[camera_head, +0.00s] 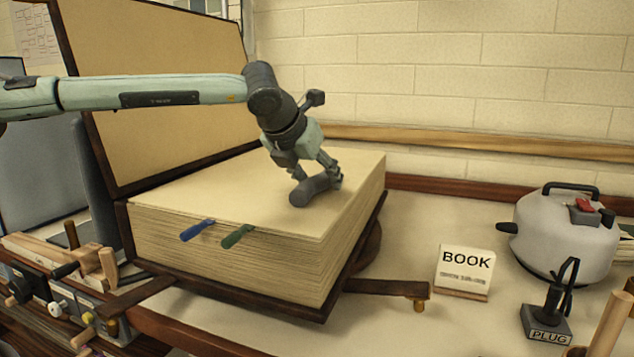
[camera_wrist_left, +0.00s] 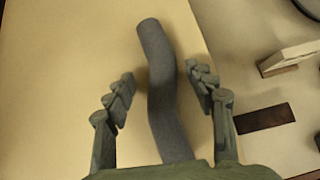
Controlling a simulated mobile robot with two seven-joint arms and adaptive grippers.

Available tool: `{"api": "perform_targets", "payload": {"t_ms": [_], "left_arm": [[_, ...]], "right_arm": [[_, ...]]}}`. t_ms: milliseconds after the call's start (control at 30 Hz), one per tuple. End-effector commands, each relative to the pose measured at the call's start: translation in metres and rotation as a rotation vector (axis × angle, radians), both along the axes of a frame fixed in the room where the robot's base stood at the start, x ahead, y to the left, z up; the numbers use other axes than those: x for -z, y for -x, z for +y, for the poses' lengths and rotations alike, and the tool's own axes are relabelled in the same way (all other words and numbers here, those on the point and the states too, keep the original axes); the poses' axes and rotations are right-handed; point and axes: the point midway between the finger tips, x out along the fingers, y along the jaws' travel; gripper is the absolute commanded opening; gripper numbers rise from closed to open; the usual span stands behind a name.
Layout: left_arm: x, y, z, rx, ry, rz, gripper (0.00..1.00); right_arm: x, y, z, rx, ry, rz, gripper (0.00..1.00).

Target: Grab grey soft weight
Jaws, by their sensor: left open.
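The grey soft weight (camera_head: 308,191) is a bent, sausage-like roll lying on the open page of a thick book (camera_head: 240,205). It also shows in the left wrist view (camera_wrist_left: 162,85), running lengthwise between the fingers. My left gripper (camera_head: 318,176) points down over the weight from above. In the left wrist view the left gripper (camera_wrist_left: 162,95) is open, with one finger on each side of the weight and a visible gap on both sides. The near end of the weight is hidden behind the gripper's palm. My right gripper is not in view.
The book's raised cover (camera_head: 155,100) stands behind on the left. Blue (camera_head: 197,230) and green (camera_head: 238,236) tabs stick out of the page edge. To the right are a BOOK sign (camera_head: 465,270), a grey pot-like device (camera_head: 565,235) and a PLUG stand (camera_head: 547,325).

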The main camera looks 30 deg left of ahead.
Motion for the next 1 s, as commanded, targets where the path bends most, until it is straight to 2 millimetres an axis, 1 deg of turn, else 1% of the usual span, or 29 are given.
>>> {"api": "perform_targets", "payload": {"t_ms": [67, 100, 500, 533, 867, 1000], "left_arm": [[-0.0003, 0.0001, -0.0001, 0.000, 0.000, -0.001, 0.55], [-0.0003, 0.0001, -0.0001, 0.000, 0.000, -0.001, 0.53], [-0.0005, 0.0003, -0.0003, 0.000, 0.000, 0.000, 0.03], [-0.0005, 0.0003, -0.0003, 0.000, 0.000, 0.000, 0.00], [-0.0025, 0.0000, -0.0003, 0.001, 0.000, -0.003, 0.00], [-0.0096, -0.0006, -0.0002, 0.000, -0.001, -0.006, 0.00]], "right_arm": [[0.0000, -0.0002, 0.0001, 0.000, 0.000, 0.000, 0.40], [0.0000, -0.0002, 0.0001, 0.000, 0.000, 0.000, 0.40], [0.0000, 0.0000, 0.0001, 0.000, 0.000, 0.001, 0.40], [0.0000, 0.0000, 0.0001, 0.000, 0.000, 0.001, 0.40], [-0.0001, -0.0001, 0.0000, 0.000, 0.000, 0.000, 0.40], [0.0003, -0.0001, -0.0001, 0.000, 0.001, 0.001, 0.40]]}}
